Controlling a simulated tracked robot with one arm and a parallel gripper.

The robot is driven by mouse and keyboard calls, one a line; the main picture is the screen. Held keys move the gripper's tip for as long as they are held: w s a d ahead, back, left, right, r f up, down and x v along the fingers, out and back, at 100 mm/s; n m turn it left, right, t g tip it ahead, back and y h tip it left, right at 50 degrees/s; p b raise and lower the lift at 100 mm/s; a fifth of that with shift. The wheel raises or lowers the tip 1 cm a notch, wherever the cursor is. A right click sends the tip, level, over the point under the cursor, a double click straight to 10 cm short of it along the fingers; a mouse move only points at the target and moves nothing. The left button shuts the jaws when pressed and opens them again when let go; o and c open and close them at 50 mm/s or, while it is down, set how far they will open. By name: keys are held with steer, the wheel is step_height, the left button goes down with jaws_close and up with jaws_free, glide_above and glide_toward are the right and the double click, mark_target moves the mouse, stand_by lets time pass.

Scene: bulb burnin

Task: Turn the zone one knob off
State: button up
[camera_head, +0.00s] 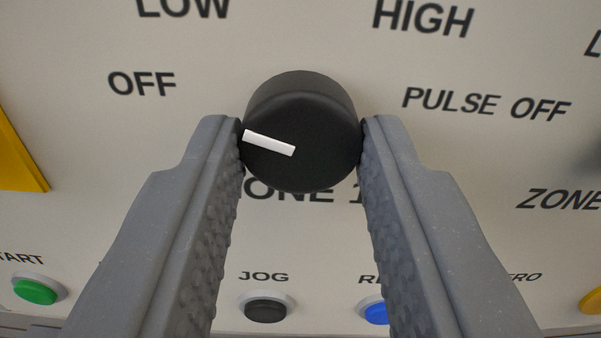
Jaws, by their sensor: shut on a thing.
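The zone one knob (301,125) is a round black knob with a white pointer line, set in the cream panel at the middle of the view. Its pointer runs from near the centre to the left edge, pointing left and slightly up, toward the side where the OFF label (141,83) is printed. My gripper (302,140) is shut on the knob, one grey finger touching each side. The ZONE 1 label below the knob is partly hidden by my left finger.
LOW, HIGH and PULSE OFF labels surround the knob. Below are a green button (36,291), a black JOG button (266,308), a blue button (375,313) partly behind my right finger, and a yellow button (592,301). A yellow piece (18,150) is at the left edge.

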steer(key=shift+f+n+p, duration=0.1)
steer(key=shift+n+p, duration=0.35)
steer(key=shift+n, duration=0.45)
steer(key=o, duration=1)
steer(key=s, duration=1.3)
steer(key=shift+s+a, duration=0.2)
steer(key=shift+s, duration=0.2)
